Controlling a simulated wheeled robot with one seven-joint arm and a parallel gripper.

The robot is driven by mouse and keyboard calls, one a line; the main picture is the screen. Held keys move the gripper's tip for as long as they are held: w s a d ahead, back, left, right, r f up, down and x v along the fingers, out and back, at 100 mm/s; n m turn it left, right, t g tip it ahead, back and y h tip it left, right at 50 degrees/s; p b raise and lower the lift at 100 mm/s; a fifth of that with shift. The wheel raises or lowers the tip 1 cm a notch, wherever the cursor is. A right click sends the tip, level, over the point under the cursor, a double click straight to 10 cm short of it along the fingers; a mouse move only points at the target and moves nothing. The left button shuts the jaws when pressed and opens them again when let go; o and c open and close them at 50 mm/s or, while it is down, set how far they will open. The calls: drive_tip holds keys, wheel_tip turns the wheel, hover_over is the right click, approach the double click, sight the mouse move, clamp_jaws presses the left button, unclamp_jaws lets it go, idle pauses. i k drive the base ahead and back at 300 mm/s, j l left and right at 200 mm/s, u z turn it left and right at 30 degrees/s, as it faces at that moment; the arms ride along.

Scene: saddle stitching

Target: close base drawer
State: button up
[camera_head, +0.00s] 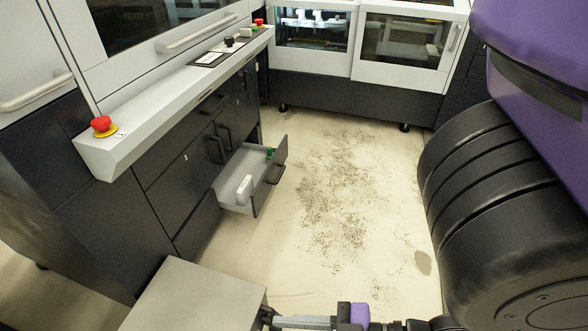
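The base drawer (233,199) is pulled out from the lower part of the dark cabinet on the left. Its dark front with a bar handle (269,185) faces right over the floor. A small white item (244,189) and a small green item (269,153) show in the drawer. My gripper (268,317) is at the bottom edge of the head view, below and well apart from the drawer. Its fingers are small and partly cut off, so I cannot tell whether they are open or shut.
Dark cabinet doors (188,161) stand behind the drawer, under a light ledge (170,105) with a red stop button (103,124). Glass-fronted machine units (405,42) stand at the back. The floor (340,245) right of the drawer is clear, with scattered dark specks.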

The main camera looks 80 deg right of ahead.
sight(249, 159)
drive_tip(key=k+z, duration=0.15)
drive_tip(key=z, duration=1.55)
drive_tip(key=i, duration=1.35)
drive_tip(key=l+z, duration=0.05)
drive_tip(key=l, duration=0.1)
